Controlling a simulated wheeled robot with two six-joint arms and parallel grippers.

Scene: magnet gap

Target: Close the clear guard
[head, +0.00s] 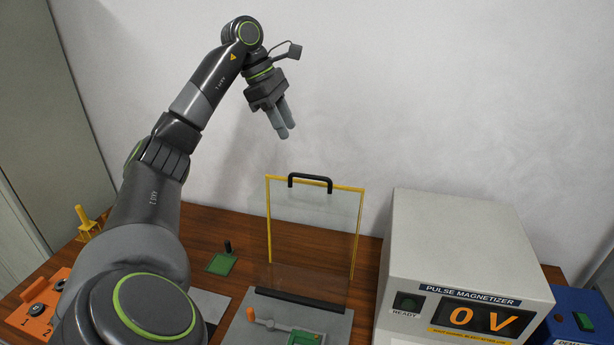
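The clear guard (312,225) stands upright on the table, a see-through panel with yellow edging along its top and sides. A black handle (310,179) sits on its top edge. A dark strip (300,299) runs along its foot, at the back of a grey base (262,325). My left gripper (286,129) is above the guard and a little left of its handle, apart from it, pointing down. Its two fingers look close together with nothing between them. My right gripper is not in view.
A grey pulse magnetizer (455,225) reading 0 V stands right of the guard. On the base are an orange-tipped lever (265,320) and a green part (305,339). A green plate with a black knob (222,262), a yellow stand (88,223) and an orange block (40,305) are left. A blue box (580,320) is far right.

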